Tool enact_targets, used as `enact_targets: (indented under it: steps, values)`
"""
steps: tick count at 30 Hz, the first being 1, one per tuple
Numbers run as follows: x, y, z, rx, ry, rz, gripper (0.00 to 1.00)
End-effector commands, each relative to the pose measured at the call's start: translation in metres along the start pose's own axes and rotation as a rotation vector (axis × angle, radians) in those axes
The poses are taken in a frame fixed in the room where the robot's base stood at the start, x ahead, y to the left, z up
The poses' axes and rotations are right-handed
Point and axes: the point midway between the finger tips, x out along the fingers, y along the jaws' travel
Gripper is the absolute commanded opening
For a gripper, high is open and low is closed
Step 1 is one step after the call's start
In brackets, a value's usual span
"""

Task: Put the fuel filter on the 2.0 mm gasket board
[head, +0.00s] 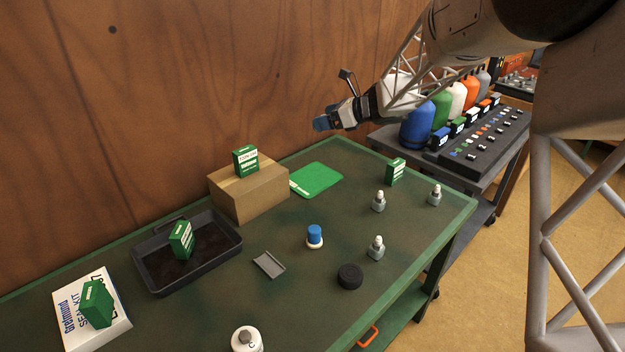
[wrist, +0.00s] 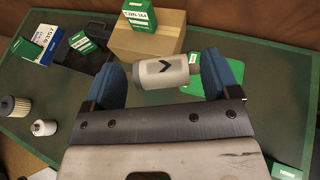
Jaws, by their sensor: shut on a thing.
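The fuel filter (wrist: 162,72) is a pale grey cylinder with a black arrow and a narrow stub at its right end. It lies crosswise between the blue fingers of my gripper (wrist: 168,78), which is shut on it. In the head view my gripper (head: 322,122) is in the air above the far side of the bench, and the filter cannot be made out there. The gasket board (head: 316,179) is a flat green sheet with a white label strip, its text too small to read. In the wrist view the board (wrist: 204,86) shows partly behind the right finger.
A cardboard box (head: 250,194) with a green carton (head: 245,160) on top stands left of the board. A black tray (head: 187,252) holds another carton. Another green carton (head: 395,171) and several small bottles stand to the right. The board's visible top is bare.

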Motion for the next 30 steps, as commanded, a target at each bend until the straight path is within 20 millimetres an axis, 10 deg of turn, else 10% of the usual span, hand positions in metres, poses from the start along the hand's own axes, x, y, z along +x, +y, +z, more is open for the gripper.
enact_targets:
  steps: [18,30]
  values:
    - [0.076,0.001,-0.184,0.005,0.002,0.002,0.59]
    - [0.091,0.001,-0.22,0.002,0.001,0.0,0.59]
